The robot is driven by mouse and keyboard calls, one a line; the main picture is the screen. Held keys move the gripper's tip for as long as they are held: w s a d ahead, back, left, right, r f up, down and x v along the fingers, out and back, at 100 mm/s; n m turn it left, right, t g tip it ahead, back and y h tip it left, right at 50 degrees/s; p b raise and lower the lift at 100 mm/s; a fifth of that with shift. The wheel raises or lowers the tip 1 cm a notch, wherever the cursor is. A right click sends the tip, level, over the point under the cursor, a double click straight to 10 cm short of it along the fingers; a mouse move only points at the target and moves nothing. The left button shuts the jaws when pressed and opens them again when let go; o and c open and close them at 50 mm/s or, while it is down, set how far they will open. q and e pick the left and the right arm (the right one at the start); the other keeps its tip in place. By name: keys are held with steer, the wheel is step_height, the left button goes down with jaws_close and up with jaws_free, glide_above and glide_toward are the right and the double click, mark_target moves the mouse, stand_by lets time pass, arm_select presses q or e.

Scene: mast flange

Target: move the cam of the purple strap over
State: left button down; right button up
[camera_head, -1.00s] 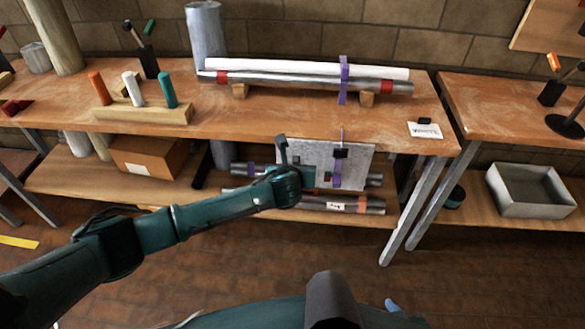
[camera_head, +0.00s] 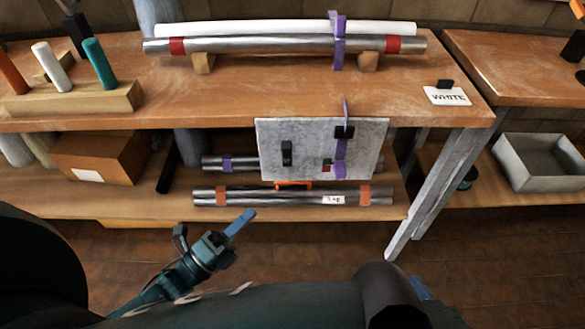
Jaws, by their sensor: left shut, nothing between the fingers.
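The purple strap (camera_head: 338,45) wraps around the pipe (camera_head: 270,45) and white rod (camera_head: 270,28) on the bench top. A strip of the same purple runs down a grey panel (camera_head: 265,140) at the bench front. A black block, which looks like the cam (camera_head: 344,132), sits across that strip near the panel's top. A second black piece (camera_head: 287,153) and a small red-and-black piece (camera_head: 327,165) are also on the panel. My left gripper (camera_head: 240,222) is shut and empty, below and left of the panel, apart from it. A blue piece (camera_head: 420,288) at bottom right may belong to my right gripper; its jaws are hidden.
Pipes with orange bands (camera_head: 260,195) lie on the lower shelf, behind and below the panel. A cardboard box (camera_head: 100,155) is on the shelf's left. A peg block (camera_head: 75,100) and a "WHITE" card (camera_head: 447,96) are on the bench. A bench leg (camera_head: 440,190) stands right.

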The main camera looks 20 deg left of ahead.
arm_select(q)
steer(key=p, duration=0.1)
glide_toward(283, 154)
steer(key=w+d, duration=0.4)
steer(key=d, duration=0.1)
steer(key=shift+w+a+r, duration=0.2)
steer(key=shift+w+r, duration=0.25)
steer(key=shift+w, duration=0.3)
arm_select(e)
steer(key=shift+a, duration=0.25)
